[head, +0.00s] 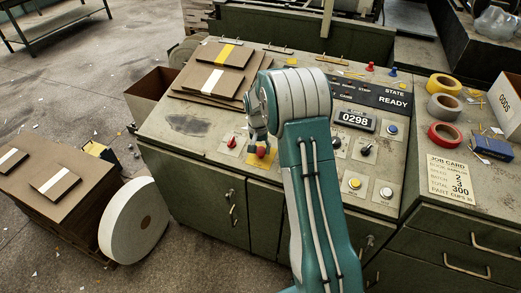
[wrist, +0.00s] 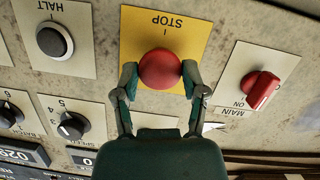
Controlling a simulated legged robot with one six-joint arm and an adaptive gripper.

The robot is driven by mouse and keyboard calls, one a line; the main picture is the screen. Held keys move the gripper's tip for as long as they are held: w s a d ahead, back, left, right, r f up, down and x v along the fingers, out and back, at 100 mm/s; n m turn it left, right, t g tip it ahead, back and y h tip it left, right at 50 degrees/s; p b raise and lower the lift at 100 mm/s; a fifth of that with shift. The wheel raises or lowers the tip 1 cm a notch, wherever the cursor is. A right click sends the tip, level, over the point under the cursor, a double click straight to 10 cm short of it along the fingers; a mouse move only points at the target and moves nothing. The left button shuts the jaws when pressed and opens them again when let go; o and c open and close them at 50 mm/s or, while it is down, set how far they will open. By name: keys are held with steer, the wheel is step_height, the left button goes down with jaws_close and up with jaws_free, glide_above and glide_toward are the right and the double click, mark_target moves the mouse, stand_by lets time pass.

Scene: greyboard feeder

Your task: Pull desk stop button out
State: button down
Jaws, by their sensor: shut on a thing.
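The desk stop button is a red round knob (wrist: 160,69) on a yellow plate marked STOP (wrist: 186,30) in the wrist view. My gripper (wrist: 160,78) has one finger on each side of the knob and is shut on it. In the head view my gripper (head: 259,142) reaches down to the red knob (head: 262,152) on the desk panel, left of my arm. The knob's stem is hidden, so I cannot tell how far out it stands.
A red MAIN switch (wrist: 262,89) is to the right of the button in the wrist view, and a dark HALT button (wrist: 54,40) is to the left. A counter (head: 355,120) reads 0298. Brown boards (head: 212,80) lie on the desk's back left.

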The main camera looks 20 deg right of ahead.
mark_target(258, 150)
steer(key=shift+c, duration=0.7)
jaws_free()
steer(key=shift+a+r, duration=0.1)
steer(key=shift+r, duration=0.05)
step_height(258, 150, up, 12)
steer(key=shift+w+a, duration=0.25)
steer(key=shift+a, duration=0.05)
steer(key=s+a+r+n+t, duration=0.2)
steer(key=s+a+r, duration=0.1)
steer(key=s+r, duration=0.4)
steer(key=s+a+r+n+t, duration=0.1)
steer(key=s+a+r, duration=0.3)
steer(key=s+r, duration=0.35)
steer(key=s+a+f+n+t, duration=0.1)
steer(key=s+a+n+t, duration=0.2)
steer(key=s, duration=1.5)
steer(key=shift+a+n, duration=0.3)
steer(key=shift+a, duration=0.15)
